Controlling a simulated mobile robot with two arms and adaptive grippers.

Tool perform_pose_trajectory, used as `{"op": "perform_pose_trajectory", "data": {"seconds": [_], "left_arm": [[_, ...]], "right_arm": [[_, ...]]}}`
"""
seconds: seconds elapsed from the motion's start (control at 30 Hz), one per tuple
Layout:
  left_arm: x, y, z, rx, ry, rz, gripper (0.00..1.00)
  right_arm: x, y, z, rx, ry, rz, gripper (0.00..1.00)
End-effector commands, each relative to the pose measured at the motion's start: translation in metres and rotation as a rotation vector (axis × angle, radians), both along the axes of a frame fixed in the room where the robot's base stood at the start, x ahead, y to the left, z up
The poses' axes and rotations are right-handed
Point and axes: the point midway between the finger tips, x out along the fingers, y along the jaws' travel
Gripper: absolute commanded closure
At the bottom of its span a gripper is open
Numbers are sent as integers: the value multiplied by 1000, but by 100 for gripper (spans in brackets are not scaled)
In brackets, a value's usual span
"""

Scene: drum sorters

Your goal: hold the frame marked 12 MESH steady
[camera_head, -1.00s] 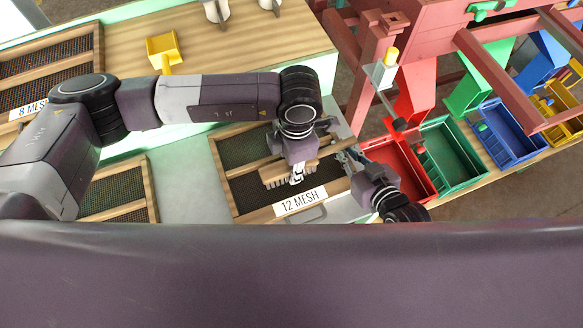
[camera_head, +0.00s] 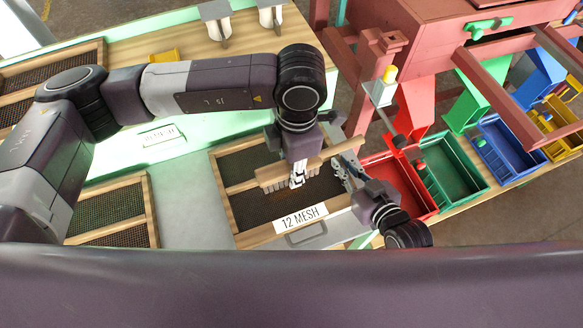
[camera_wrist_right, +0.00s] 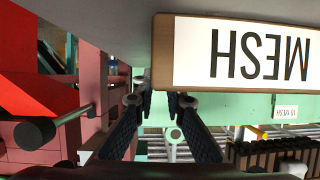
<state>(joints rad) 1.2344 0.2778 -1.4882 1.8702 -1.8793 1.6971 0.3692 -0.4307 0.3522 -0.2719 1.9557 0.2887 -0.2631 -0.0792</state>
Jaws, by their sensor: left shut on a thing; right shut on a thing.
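The frame marked 12 MESH (camera_head: 258,234) lies flat on the bench, a wooden rim around dark mesh with a white label and a metal handle at its near side. My right gripper (camera_head: 346,174) is shut on the frame's right side; the exact contact is partly hidden. In the right wrist view, the frame's rim and label (camera_wrist_right: 245,55) show upside down above the fingers (camera_wrist_right: 160,102). My left gripper (camera_head: 298,178) is shut on a wooden brush (camera_head: 272,176) with pale bristles, held over the mesh. I cannot tell whether the bristles touch it.
Red (camera_head: 428,207), green (camera_head: 470,192) and blue (camera_head: 520,168) bins stand to the right beneath a red machine (camera_head: 440,25). Other mesh frames (camera_head: 150,205) lie at the left. A yellow scoop (camera_head: 165,55) is partly behind my left arm.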

Motion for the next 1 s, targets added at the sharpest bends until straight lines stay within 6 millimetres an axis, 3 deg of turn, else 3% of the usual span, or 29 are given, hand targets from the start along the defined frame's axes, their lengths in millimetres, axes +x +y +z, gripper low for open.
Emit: {"op": "perform_pose_trajectory", "data": {"seconds": [0.47,1.0], "left_arm": [[0,0,-5,2,2,1,100],[0,0,-57,32,5,3,100]], "right_arm": [[0,0,0,2,1,-1,100],[0,0,0,2,0,-1,100]]}}
